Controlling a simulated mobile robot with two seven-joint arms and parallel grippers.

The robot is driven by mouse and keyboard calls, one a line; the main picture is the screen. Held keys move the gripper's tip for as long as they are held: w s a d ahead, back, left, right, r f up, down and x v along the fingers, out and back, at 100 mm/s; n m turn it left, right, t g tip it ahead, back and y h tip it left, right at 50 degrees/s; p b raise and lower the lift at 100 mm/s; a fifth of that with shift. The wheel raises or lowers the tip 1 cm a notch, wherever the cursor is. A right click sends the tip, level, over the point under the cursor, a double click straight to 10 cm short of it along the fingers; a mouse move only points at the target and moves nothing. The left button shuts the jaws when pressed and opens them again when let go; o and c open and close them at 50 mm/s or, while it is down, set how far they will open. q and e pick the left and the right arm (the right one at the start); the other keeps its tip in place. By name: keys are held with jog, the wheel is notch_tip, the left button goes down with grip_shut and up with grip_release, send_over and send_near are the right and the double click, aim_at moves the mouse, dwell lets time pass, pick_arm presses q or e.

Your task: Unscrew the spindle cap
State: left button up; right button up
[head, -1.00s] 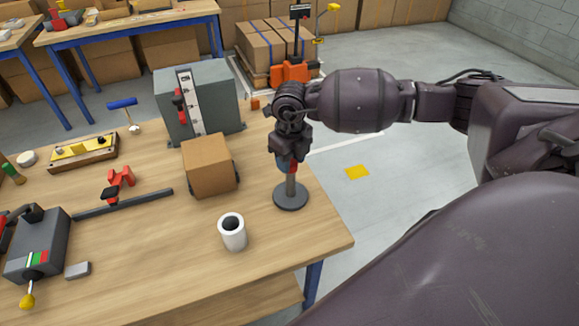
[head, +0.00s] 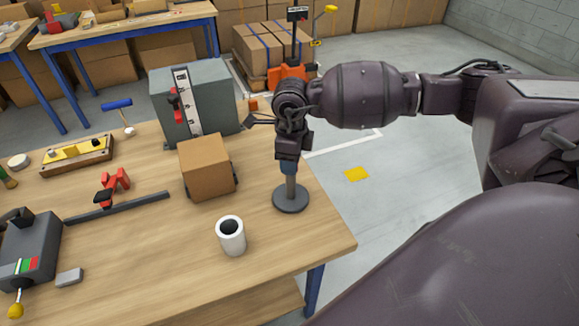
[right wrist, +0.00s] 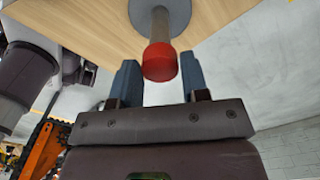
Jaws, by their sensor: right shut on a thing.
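The spindle (head: 290,188) is a grey post standing upright on a round dark base (head: 279,202) near the table's right edge. Its red cap (right wrist: 160,62) shows in the right wrist view on the end of the post, between the two blue-grey fingers. My right gripper (head: 289,167) points down over the spindle and is shut on the cap. In the head view the cap is hidden by the gripper. My left gripper is not in view.
A white cup (head: 233,243) stands in front of the spindle, and a cardboard box (head: 207,167) stands to its left. A grey cabinet (head: 215,95) is behind. A dark bar (head: 120,207) and a red clamp (head: 112,184) lie further left. Right of the table is open floor.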

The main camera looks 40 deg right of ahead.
jog(key=n+b, duration=0.1)
jog(key=n, duration=0.4)
jog(key=shift+f+b, duration=0.2)
jog(key=shift+b, duration=0.1)
jog(key=shift+r+n, duration=0.1)
jog(key=shift+n, duration=0.4)
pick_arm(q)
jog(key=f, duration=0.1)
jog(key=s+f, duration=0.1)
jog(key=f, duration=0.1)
pick_arm(e)
jog(key=o, duration=0.7)
jog(key=shift+o, duration=0.2)
